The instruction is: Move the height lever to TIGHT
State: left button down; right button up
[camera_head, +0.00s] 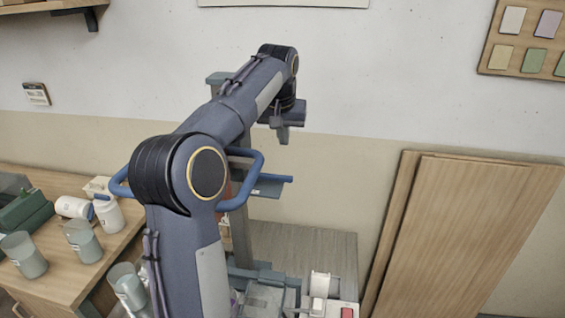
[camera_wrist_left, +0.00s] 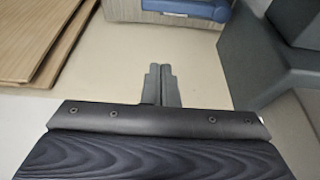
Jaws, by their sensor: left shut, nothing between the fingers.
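My left gripper (camera_head: 283,137) is shut and empty, held up in front of the wall beside the top of a grey-green upright machine (camera_head: 240,225). In the left wrist view its two fingers (camera_wrist_left: 161,72) lie together. A blue part with a small pale label (camera_wrist_left: 185,8) is at the top of that view, apart from the fingertips. In the head view a blue bar (camera_head: 275,178) sticks out to the right, below the gripper. I cannot tell which part is the height lever, nor read any TIGHT mark. My left arm hides much of the machine. My right gripper is not in view.
A wooden table (camera_head: 75,265) at the left holds several translucent cups and a white bottle (camera_head: 108,215). Wooden boards (camera_head: 455,235) lean on the wall at the right.

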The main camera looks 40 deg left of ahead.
aim_at(270, 177)
pick_arm(q)
notch_tip(270, 177, down, 10)
jog(key=b, duration=0.4)
jog(key=shift+s+r+b, duration=0.1)
jog(key=shift+r+b, duration=0.1)
jog(key=shift+b, duration=0.2)
jog(key=shift+s+d, duration=0.1)
jog(key=shift+s, duration=0.1)
jog(key=shift+r, duration=0.1)
jog(key=shift+s, duration=0.1)
